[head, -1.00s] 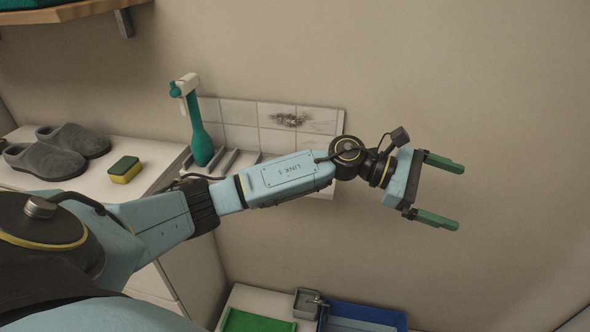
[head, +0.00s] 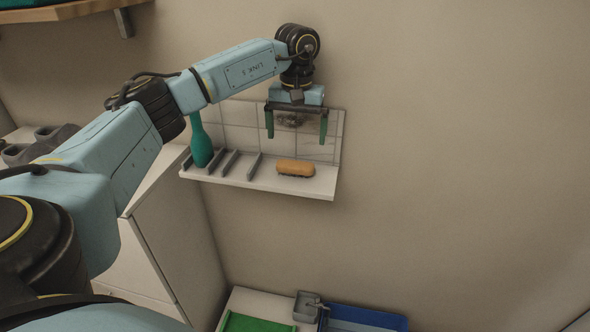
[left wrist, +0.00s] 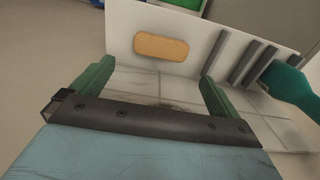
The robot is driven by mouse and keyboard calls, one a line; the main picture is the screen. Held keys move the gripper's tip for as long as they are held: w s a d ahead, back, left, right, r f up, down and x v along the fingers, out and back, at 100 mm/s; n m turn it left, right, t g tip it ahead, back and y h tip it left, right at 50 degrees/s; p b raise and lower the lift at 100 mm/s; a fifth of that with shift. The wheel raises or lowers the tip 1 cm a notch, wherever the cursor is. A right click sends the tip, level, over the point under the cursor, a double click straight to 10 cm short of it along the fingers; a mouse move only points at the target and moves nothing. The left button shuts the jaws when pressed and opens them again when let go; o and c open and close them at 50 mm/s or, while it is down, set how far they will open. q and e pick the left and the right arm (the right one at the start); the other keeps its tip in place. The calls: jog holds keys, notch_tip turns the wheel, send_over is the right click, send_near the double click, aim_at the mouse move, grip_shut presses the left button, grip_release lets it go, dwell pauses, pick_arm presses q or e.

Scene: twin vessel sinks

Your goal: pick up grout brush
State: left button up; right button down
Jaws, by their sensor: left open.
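The grout brush, an orange-brown oblong block (head: 296,168), lies on the right part of a white wall shelf (head: 262,182). Its underside is dark in the head view. It also shows in the left wrist view (left wrist: 161,47), beyond and between the fingers. My left gripper (head: 296,138) is open and empty, fingers pointing down, above the brush and in front of the tiles. In the left wrist view the gripper (left wrist: 155,80) has its green fingers spread wider than the brush. The fingers do not touch it. My right gripper is not in view.
Stained white tiles (head: 237,113) back the shelf. Grey slippers (head: 40,143) sit at far left. A green tray (head: 256,322) and blue bin (head: 362,317) are below.

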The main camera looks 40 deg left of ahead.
aim_at(295, 164)
pick_arm(q)
notch_tip(295, 164, down, 3)
jog(key=shift+r, duration=0.2)
jog(key=shift+f, duration=0.5)
jog(key=f, duration=0.4)
jog(key=shift+s+f, duration=0.25)
jog(key=shift+f, duration=0.05)
jog(key=c, duration=0.8)
notch_tip(295, 164, up, 9)
jog(key=shift+r, duration=0.55)
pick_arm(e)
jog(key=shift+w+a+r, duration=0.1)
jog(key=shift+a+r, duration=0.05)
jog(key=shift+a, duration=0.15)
